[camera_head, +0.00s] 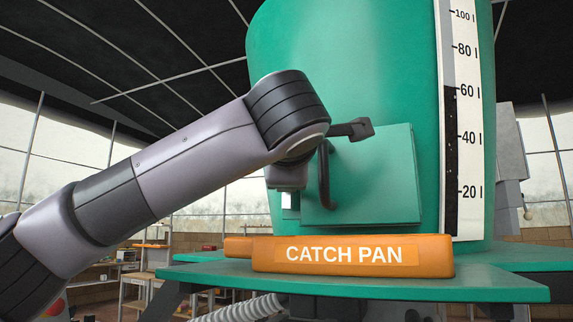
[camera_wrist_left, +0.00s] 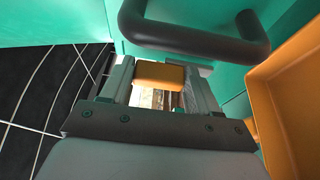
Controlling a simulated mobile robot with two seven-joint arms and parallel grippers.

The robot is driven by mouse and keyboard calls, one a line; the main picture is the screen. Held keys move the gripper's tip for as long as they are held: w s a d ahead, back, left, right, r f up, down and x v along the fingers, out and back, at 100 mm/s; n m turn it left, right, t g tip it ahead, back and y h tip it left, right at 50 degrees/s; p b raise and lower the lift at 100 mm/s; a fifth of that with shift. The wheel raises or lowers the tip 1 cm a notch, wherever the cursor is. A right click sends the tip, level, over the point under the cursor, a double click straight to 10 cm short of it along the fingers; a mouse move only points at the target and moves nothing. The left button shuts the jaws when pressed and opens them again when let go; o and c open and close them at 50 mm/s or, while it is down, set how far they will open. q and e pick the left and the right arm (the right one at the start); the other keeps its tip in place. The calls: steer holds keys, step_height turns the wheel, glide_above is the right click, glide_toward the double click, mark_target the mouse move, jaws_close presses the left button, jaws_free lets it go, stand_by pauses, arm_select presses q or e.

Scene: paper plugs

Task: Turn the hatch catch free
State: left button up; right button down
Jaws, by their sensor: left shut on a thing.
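The green hatch (camera_head: 385,180) is a square panel on the front of the large green tank, and it looks closed. A dark bent handle (camera_head: 324,178) stands out from it and also crosses the top of the left wrist view (camera_wrist_left: 195,38). My left gripper (camera_wrist_left: 160,80) is at the hatch's left edge, shut on an orange block, which appears to be the hatch catch (camera_wrist_left: 158,73). In the head view my wrist hides the catch and most of the gripper. My right gripper is in neither view.
An orange catch pan (camera_head: 355,255) sits on the green ledge (camera_head: 490,284) below the hatch. Its wall is close on the right in the left wrist view (camera_wrist_left: 285,105). A dark bar (camera_head: 350,129) juts out near the hatch's top. A level scale (camera_head: 466,130) runs up the tank.

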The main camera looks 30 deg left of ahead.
arm_select(q)
steer(key=o, duration=1.1)
steer(key=shift+c, duration=0.2)
steer(key=b+v, duration=0.2)
steer(key=v, duration=0.5)
steer(key=shift+s+d, duration=0.1)
